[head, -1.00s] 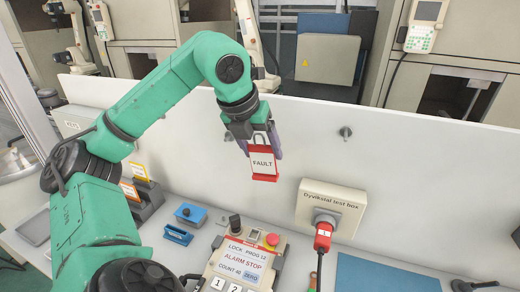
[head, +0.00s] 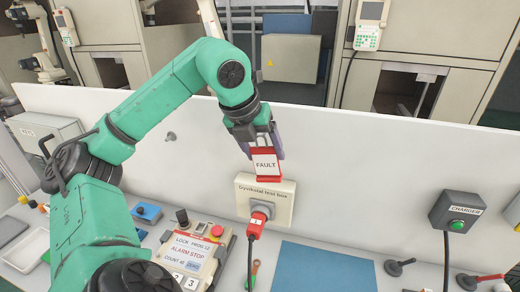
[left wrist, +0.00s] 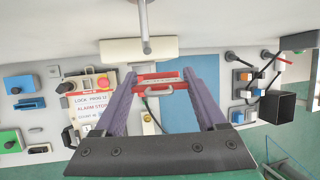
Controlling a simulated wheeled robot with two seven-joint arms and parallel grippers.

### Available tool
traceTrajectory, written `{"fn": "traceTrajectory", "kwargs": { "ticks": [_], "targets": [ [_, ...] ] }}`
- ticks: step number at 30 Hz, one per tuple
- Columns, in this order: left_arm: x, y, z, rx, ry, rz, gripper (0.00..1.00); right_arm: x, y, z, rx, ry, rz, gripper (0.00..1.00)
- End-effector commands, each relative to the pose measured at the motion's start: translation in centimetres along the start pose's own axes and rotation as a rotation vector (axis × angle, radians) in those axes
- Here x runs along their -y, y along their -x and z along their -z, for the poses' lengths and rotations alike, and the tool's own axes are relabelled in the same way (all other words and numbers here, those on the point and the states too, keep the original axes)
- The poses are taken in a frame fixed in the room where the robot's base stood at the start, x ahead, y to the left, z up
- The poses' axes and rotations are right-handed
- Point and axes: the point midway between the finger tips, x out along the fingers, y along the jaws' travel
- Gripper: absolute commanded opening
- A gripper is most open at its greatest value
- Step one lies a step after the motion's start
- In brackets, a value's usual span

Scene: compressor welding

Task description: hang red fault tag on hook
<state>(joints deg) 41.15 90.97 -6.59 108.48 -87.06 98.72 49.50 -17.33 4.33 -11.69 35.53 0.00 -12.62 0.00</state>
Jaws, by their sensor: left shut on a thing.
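The red fault tag (head: 265,164) has a white FAULT label and hangs upright from my left gripper (head: 264,146). In the left wrist view the jaws (left wrist: 158,88) are shut on the tag, whose red edge (left wrist: 157,77) and loop show between the purple fingers. A grey hook (head: 170,137) sticks out of the white panel left of the gripper in the head view. In the left wrist view a metal peg (left wrist: 145,28) stands beyond the tag, apart from it. Any hook behind the gripper is hidden in the head view. My right gripper is not seen.
The test box (head: 282,192), with a red plug and cable, is mounted on the white panel (head: 350,160) just below the tag.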

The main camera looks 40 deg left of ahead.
Motion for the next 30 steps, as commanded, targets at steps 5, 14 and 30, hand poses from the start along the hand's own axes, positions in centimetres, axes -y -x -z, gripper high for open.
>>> {"fn": "traceTrajectory", "kwargs": {
  "ticks": [5, 14, 30],
  "targets": [
    [0.0, -0.3, -1.3, -0.001, 0.0, 0.0, 0.0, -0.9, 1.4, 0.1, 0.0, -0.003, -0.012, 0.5],
    [0.0, -1.3, -3.3, -0.001, 0.001, 0.0, 0.0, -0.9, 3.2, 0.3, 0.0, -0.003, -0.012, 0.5],
    [-0.3, -3.6, -5.1, 0.0, -0.001, -0.002, 0.0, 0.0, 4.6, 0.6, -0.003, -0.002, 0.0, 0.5]
  ]
}}
